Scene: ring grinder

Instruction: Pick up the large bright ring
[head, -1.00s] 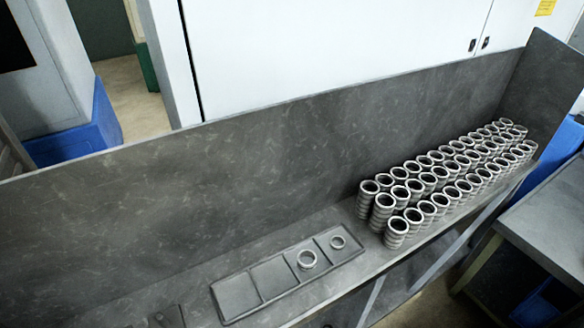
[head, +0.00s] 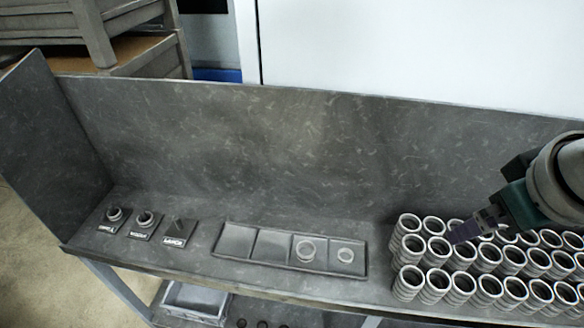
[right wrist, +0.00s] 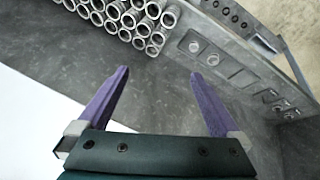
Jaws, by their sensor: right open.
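The large bright ring (head: 305,250) lies flat in the third compartment from the left of a grey tray (head: 232,257) on the bench. A smaller bright ring (head: 346,255) lies in the fourth compartment. Both also show in the right wrist view, the large one (right wrist: 212,60) farther from the stacks. My right gripper (head: 456,238) comes in from the right, above the stacked rings, to the right of the tray. In the right wrist view its purple fingers (right wrist: 160,75) are spread apart with nothing between them. My left gripper is not in view.
Rows of stacked rings (head: 437,280) fill the bench right of the tray. Three labelled plates (head: 180,232) stand left of the tray, two of them bearing rings. A tall back panel (head: 290,150) and a left end panel (head: 45,150) enclose the bench.

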